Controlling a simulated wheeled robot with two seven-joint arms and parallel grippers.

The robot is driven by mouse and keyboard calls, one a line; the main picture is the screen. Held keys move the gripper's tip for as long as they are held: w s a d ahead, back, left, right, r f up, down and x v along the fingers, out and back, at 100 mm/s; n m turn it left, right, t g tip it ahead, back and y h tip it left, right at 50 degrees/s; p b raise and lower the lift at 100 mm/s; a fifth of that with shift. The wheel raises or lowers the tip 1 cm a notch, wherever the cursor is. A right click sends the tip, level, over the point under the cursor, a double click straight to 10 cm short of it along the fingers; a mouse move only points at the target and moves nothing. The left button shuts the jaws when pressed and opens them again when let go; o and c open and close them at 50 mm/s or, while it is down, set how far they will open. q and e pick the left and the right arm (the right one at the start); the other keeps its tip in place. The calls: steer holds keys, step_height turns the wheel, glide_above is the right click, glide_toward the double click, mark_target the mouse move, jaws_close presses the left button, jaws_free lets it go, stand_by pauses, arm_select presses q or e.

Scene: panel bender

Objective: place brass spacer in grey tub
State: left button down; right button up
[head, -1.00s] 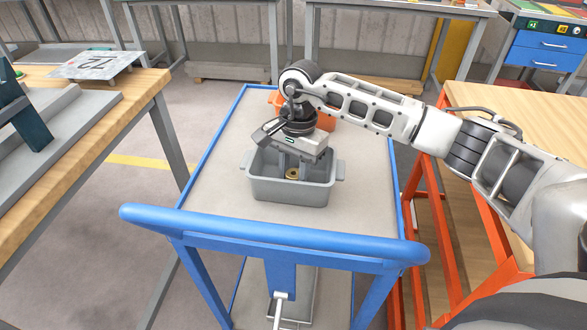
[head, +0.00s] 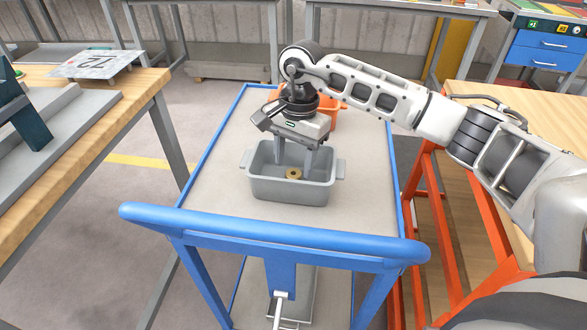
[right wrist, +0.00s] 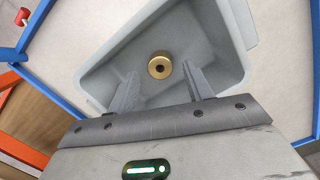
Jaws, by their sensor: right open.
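The brass spacer (head: 293,174) is a small gold ring lying inside the grey tub (head: 290,190). In the right wrist view the spacer (right wrist: 160,66) rests on the floor of the tub (right wrist: 105,60), its centre hole showing. My right gripper (head: 294,160) points down over the tub, its two fingers apart with nothing between them. In the right wrist view the open fingers (right wrist: 160,82) reach toward the spacer without touching it. My left gripper is not in view.
The tub stands on a blue-framed cart (head: 222,190) with a blue push handle (head: 275,237). An orange bin (head: 325,118) sits behind the tub. A wooden bench (head: 130,100) stands at the left, an orange-framed bench (head: 530,125) at the right.

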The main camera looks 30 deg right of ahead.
mark_target(297, 169)
step_height(297, 169, up, 9)
steer(key=d, duration=0.1)
steer(key=shift+w, duration=0.3)
